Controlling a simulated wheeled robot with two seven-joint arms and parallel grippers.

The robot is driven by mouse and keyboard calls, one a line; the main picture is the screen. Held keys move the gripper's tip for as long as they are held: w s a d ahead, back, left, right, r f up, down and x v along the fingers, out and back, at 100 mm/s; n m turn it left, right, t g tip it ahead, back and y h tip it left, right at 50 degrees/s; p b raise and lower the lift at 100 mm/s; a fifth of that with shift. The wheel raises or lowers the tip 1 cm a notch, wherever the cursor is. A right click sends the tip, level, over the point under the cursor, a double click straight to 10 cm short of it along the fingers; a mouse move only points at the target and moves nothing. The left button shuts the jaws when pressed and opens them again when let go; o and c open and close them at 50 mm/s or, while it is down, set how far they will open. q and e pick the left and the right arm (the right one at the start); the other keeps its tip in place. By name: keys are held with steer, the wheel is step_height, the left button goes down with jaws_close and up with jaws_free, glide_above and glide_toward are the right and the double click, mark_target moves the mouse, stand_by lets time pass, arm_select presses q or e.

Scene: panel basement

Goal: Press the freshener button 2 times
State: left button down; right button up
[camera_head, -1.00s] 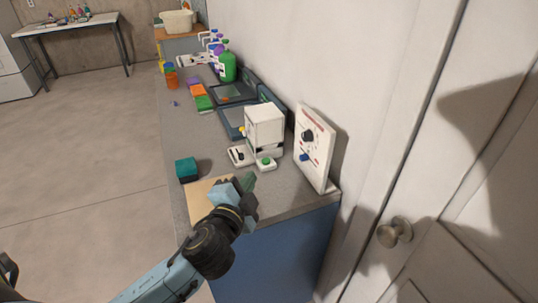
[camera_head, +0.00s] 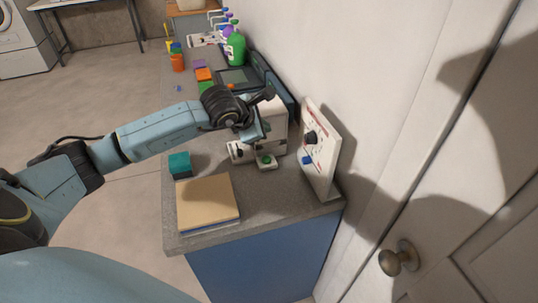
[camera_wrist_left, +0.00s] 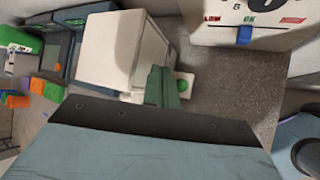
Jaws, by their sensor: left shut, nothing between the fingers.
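A white box-shaped device (camera_head: 273,112) stands on the grey counter. A small white pad with a green button (camera_head: 266,159) lies at its front. My left gripper (camera_head: 262,130) is shut and empty, in front of the white device and above the button in the head view. In the left wrist view its closed greenish fingers (camera_wrist_left: 165,86) point towards the device, with the green button (camera_wrist_left: 182,87) just right of them. I cannot tell a touch there. My right gripper is not in view.
A white panel with dark and blue knobs (camera_head: 319,150) stands right of the device. A tan book (camera_head: 208,203) and a teal block (camera_head: 179,164) lie on the near counter (camera_head: 290,195). A green bottle (camera_head: 235,48) and coloured blocks are farther back.

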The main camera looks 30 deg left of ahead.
arm_select(q)
steer(key=shift+a, duration=0.2)
steer(key=b, duration=0.4)
glide_above(263, 160)
step_height(263, 160, down, 8)
steer(key=shift+d+r, duration=0.1)
steer(key=shift+r, duration=0.1)
steer(key=shift+f+b, duration=0.6)
steer(key=shift+b, duration=0.1)
stand_by(1.1)
stand_by(0.3)
steer(key=shift+f+b, duration=0.4)
steer(key=shift+b, duration=0.2)
